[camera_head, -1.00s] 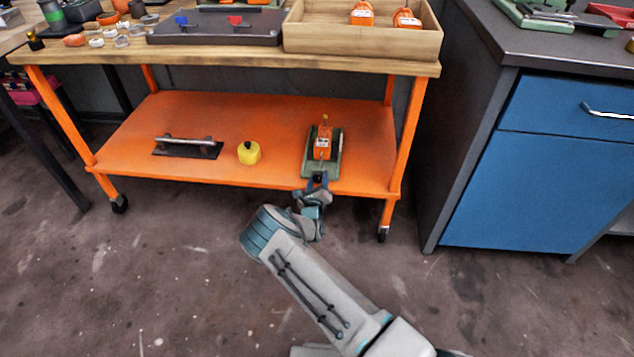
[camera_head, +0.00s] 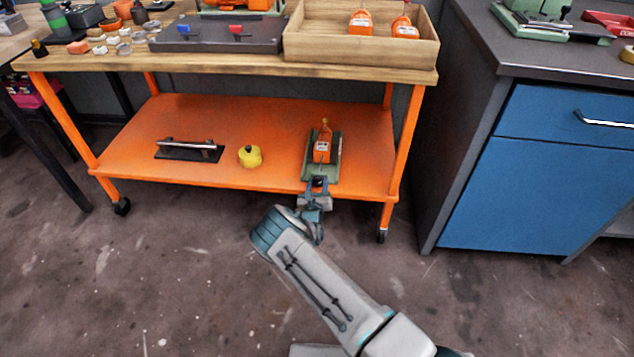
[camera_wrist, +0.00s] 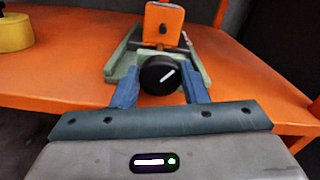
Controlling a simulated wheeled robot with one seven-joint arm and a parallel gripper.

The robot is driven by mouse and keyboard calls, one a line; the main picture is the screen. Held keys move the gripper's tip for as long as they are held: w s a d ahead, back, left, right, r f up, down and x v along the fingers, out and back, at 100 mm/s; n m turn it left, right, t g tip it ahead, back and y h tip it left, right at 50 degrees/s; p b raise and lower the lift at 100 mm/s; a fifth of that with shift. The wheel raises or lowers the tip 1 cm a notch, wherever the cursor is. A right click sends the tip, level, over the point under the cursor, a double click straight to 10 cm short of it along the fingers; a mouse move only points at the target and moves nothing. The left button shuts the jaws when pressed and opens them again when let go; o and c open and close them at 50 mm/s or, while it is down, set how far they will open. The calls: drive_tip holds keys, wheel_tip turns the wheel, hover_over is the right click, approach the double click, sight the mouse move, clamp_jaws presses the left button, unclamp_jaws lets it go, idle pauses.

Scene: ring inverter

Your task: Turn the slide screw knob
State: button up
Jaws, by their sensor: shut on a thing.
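The slide screw knob (camera_wrist: 160,74) is a round black knob with a white line, at the near end of a green slide base (camera_wrist: 197,57). The line slants up to the right in the wrist view. An orange block (camera_wrist: 166,22) stands on the base behind the knob; it also shows in the head view (camera_head: 322,150). My gripper (camera_wrist: 160,88) has its two blue fingers on the left and right sides of the knob, shut on it.
The base rests on the orange lower shelf (camera_head: 270,176) of a cart. A yellow knob (camera_head: 250,157) and a black plate with a metal handle (camera_head: 188,150) lie to its left. The cart's right leg (camera_head: 403,140) and a blue cabinet (camera_head: 510,185) stand to the right.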

drive_tip(key=m+p, duration=0.2)
drive_tip(key=m, duration=0.3)
drive_tip(key=shift+d+m, duration=0.1)
drive_tip(key=shift+m, duration=0.2)
drive_tip(key=m+p, duration=0.1)
drive_tip(key=m, duration=0.3)
drive_tip(key=shift+f+m+p, duration=0.1)
drive_tip(key=shift+m+p, duration=0.2)
drive_tip(key=shift+s, duration=0.1)
drive_tip(key=o, duration=0.7)
drive_tip(key=s+p, duration=0.4)
drive_tip(key=s, duration=0.9)
drive_tip(key=shift+s+a, duration=0.2)
drive_tip(key=shift+s, duration=0.2)
